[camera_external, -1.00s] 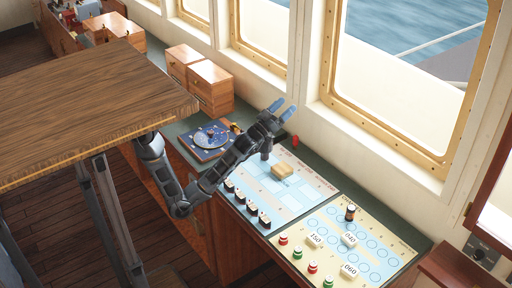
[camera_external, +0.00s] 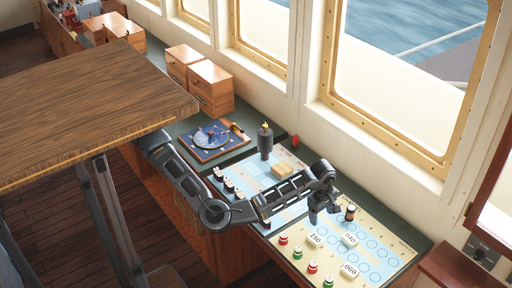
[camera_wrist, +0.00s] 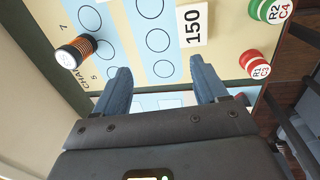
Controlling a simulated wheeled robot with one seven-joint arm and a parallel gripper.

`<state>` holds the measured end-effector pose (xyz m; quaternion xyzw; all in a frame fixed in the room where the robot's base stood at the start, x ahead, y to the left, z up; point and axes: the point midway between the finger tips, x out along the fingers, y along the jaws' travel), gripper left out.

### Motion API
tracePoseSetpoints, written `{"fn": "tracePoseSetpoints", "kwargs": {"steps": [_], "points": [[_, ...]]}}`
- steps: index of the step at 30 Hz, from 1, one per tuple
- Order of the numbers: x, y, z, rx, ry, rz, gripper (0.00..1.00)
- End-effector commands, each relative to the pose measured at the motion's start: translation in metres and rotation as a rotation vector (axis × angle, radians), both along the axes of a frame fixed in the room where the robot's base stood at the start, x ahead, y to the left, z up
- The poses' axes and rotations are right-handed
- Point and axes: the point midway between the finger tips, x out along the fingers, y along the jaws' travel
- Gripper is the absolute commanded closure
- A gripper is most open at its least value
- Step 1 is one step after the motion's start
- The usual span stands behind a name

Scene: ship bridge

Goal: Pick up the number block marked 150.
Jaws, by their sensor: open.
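The number block marked 150 (camera_external: 315,239) is a small white block on the cream and blue board (camera_external: 388,242). In the wrist view the 150 block (camera_wrist: 192,27) lies beyond my fingertips, nearer the right finger, with its number readable. My gripper (camera_external: 317,220) points down over the left part of the board, a little above and behind the block. In the wrist view my gripper (camera_wrist: 161,82) has its two blue fingers wide apart, with nothing between them but board surface.
Blocks 040 (camera_external: 349,239) and 060 (camera_external: 349,270) lie to the right. A dark banded cylinder (camera_external: 350,212) stands close beside my gripper. Red and green round pieces (camera_external: 313,267) line the front edge. A wooden block (camera_external: 282,172) sits on the other board. Windows rise behind.

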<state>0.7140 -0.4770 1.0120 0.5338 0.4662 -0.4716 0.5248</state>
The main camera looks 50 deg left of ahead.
Motion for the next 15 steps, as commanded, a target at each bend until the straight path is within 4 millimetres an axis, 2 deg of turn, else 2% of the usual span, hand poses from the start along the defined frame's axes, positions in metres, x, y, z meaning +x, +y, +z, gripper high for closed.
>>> {"fn": "tracePoseSetpoints", "kwargs": {"steps": [1,3,5,15], "points": [[-0.018,-0.013,0.003,-0.006,0.052,0.002,0.28],[-0.034,-0.022,0.005,-0.005,0.097,0.010,0.28],[-0.041,-0.026,0.004,-0.003,0.119,0.012,0.28],[-0.042,-0.028,-0.026,-0.002,0.125,0.014,0.28]]}}
